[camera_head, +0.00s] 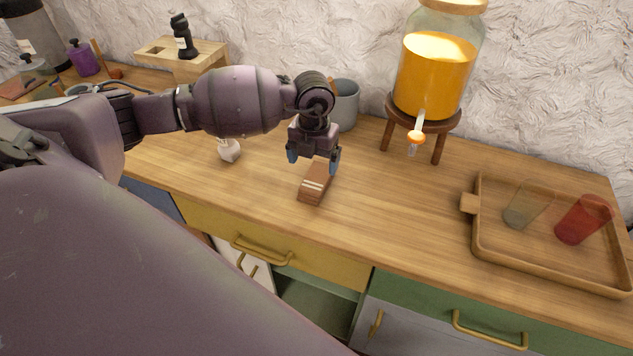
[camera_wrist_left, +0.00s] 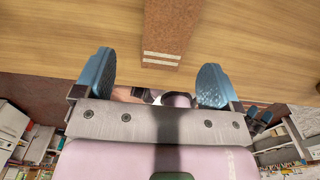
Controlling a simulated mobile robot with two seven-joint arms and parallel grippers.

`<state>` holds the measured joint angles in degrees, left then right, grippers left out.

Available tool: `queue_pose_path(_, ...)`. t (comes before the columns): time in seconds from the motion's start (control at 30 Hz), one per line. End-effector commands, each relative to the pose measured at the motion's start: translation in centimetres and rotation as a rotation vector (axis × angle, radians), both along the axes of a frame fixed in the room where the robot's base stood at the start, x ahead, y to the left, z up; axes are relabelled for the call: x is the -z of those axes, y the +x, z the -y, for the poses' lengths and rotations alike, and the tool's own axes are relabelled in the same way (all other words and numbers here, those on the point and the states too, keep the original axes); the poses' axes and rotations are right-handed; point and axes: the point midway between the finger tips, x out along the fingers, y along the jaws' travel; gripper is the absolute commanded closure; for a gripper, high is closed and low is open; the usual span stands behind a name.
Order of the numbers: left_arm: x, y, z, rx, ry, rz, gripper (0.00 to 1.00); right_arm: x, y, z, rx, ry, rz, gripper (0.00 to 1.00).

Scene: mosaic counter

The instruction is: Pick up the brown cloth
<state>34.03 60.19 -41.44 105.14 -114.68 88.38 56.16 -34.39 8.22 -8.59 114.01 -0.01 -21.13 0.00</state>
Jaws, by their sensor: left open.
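The brown cloth (camera_head: 314,186) lies folded on the wooden counter, with two pale stripes near its front end. My left gripper (camera_head: 314,158) is just above its back part, fingers pointing down, and hides some of its far end. In the left wrist view the cloth (camera_wrist_left: 163,32) shows ahead, between the lines of the two blue fingertips. My left gripper (camera_wrist_left: 155,80) is open with nothing between its fingers there.
A grey cup (camera_head: 346,105) stands behind the gripper, and a small white object (camera_head: 229,151) is to its left. A juice dispenser (camera_head: 433,70) on a wooden stand is at the back. A wooden tray (camera_head: 540,272) with two cups is at the right. The counter between cloth and tray is clear.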

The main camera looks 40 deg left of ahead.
Motion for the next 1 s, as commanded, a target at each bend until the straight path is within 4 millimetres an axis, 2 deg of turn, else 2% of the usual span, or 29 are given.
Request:
queue_pose_path(0.27,1.9,0.0,0.3,0.002,-0.001,-0.002,0.11,-0.2,0.4,-0.1,-0.002,0.002,0.008,0.00)
queue_pose_path(0.53,5.4,0.1,0.6,0.000,-0.001,-0.002,0.11,0.2,0.1,-0.1,0.000,0.002,0.001,0.00)
queue_pose_path(0.8,5.9,0.2,0.6,0.001,-0.001,0.001,0.11,0.5,-0.6,0.0,0.004,0.001,-0.012,0.00)
queue_pose_path(0.83,5.9,0.2,0.6,0.001,-0.001,0.001,0.12,0.5,-0.6,0.0,0.004,0.001,-0.013,0.00)
queue_pose_path(1.0,5.8,0.2,0.6,0.001,-0.001,0.001,0.38,0.5,-0.6,0.0,0.004,0.001,-0.012,0.00)
